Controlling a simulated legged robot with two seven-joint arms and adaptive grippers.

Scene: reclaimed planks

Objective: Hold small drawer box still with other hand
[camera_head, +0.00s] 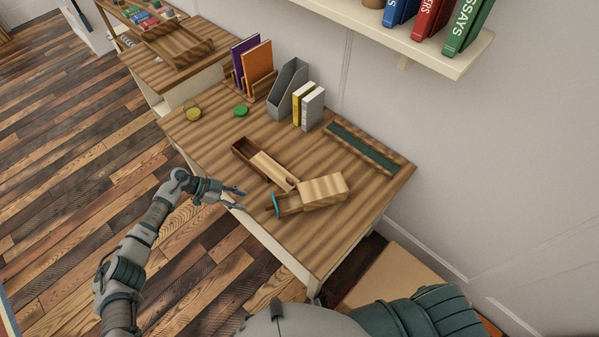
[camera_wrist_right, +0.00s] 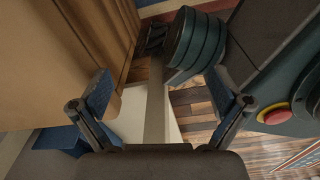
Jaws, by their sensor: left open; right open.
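The small drawer box (camera_head: 325,190) is light striped wood and sits near the front right of the desk (camera_head: 222,150). Its drawer (camera_head: 290,203) is pulled partly out toward the left, with a teal handle (camera_head: 275,204) on its front. My left gripper (camera_head: 240,198) is open and empty, just off the desk's front edge, left of the handle and apart from it. My right gripper (camera_wrist_right: 165,110) shows in the right wrist view, open with nothing between its fingers. The drawer box does not show clearly in that view.
A green round object (camera_head: 241,110), a yellowish jar (camera_head: 193,113), a grey file holder (camera_head: 287,80), books (camera_head: 308,106) and a dark green strip (camera_head: 362,148) are farther back. A shelf (camera_head: 400,35) hangs above.

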